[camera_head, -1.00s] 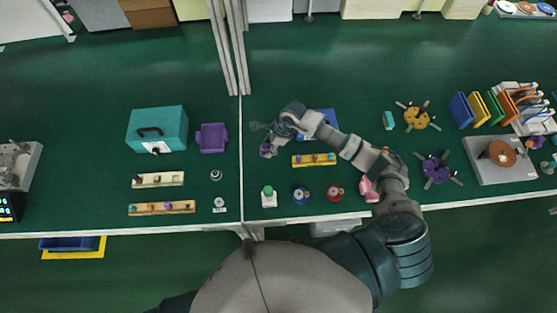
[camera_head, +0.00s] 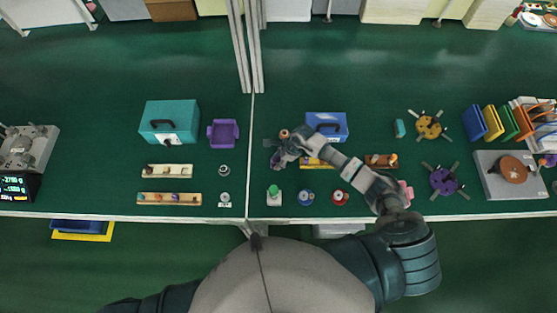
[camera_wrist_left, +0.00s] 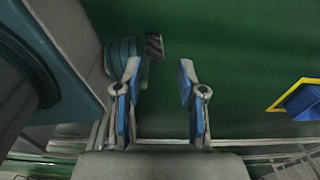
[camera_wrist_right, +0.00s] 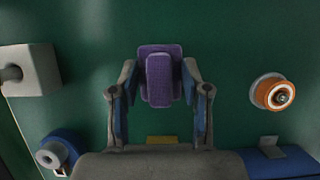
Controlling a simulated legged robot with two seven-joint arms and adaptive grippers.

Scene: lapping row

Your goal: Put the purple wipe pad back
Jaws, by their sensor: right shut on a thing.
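My right gripper (camera_wrist_right: 160,88) is shut on the purple wipe pad (camera_wrist_right: 160,75), which sits between its fingertips in the right wrist view. In the head view this gripper (camera_head: 279,160) is over the green bench, just right of the bench's dividing seam; the pad is hard to make out there. A purple tray (camera_head: 223,145) lies left of the seam. My left gripper (camera_wrist_left: 158,75) is open and empty in the left wrist view, below the bench edge; it does not show in the head view.
Near the right gripper are an orange-ringed round part (camera_wrist_right: 272,92), a blue box (camera_head: 327,126) and a yellow rack (camera_head: 316,164) partly behind my arm. A green-topped bottle (camera_head: 274,194) and blue (camera_head: 306,196) and red (camera_head: 340,197) round items line the front. Upright posts (camera_head: 245,50) stand at the back.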

